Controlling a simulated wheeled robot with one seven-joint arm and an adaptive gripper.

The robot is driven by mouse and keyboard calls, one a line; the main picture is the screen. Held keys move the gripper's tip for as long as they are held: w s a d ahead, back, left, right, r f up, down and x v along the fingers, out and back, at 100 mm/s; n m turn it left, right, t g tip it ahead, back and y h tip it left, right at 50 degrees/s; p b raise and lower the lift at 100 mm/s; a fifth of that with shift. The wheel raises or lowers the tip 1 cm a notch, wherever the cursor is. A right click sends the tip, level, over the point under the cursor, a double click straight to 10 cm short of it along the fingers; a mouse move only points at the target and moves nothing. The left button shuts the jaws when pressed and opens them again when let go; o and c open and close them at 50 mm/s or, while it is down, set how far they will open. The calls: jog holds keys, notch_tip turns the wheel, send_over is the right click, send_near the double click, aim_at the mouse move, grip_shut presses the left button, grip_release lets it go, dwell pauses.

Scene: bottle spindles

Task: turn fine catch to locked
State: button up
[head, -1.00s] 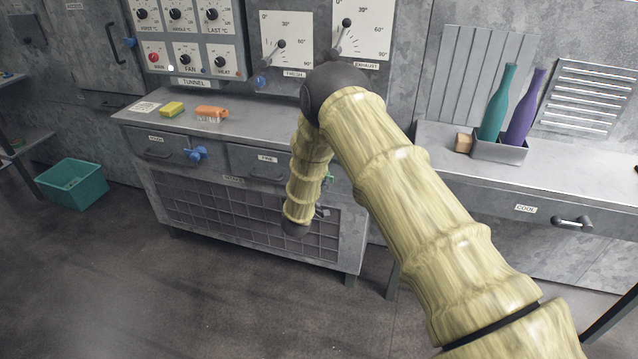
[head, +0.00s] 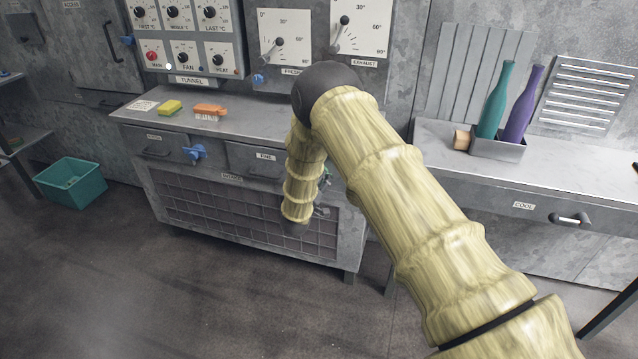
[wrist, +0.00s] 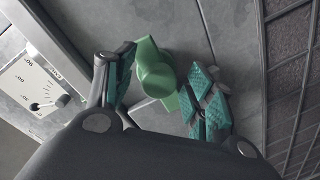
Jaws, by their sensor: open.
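The fine catch shows as a green knob (wrist: 157,75) with a wing-like grip in the wrist view, on a grey metal face. My gripper (wrist: 163,66) is open, with one teal-padded finger on each side of the knob. The left finger is very close to it; I cannot tell whether it touches. The right finger stands a little apart from the upper part, near the lower green lobe. In the head view, the drawer labelled FINE (head: 240,157) is in the cabinet front, and my arm hides most of the catch and gripper.
A blue catch (head: 194,152) is on the drawer to the left. A yellow sponge (head: 170,106) and an orange brush (head: 210,110) lie on the cabinet top. A tray (head: 500,150) with teal and purple bottles stands on the right counter. A teal bin (head: 70,184) is on the floor.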

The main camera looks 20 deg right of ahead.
jog(key=shift+a+r, duration=0.1)
jog(key=v, duration=1.2)
jog(key=s+d+f+g+y+p, duration=0.25)
jog(key=s+f, duration=0.55)
jog(key=s, duration=0.5)
jog(key=s+d+f+g+y+p, duration=0.15)
jog(key=s+f+g+y, duration=0.25)
jog(key=s+f, duration=0.55)
jog(key=s+r+m+g+y+p, duration=0.1)
jog(key=s+g, duration=0.2)
jog(key=s, duration=1.2)
jog(key=s+a+r+m+g+y+p, duration=0.1)
jog(key=s+g, duration=0.3)
jog(key=s, duration=1.1)
jog(key=shift+s+r+m+y+p, duration=0.3)
jog(key=shift+r+m+y, duration=0.15)
jog(key=shift+r, duration=0.35)
jog(key=shift+a, duration=0.15)
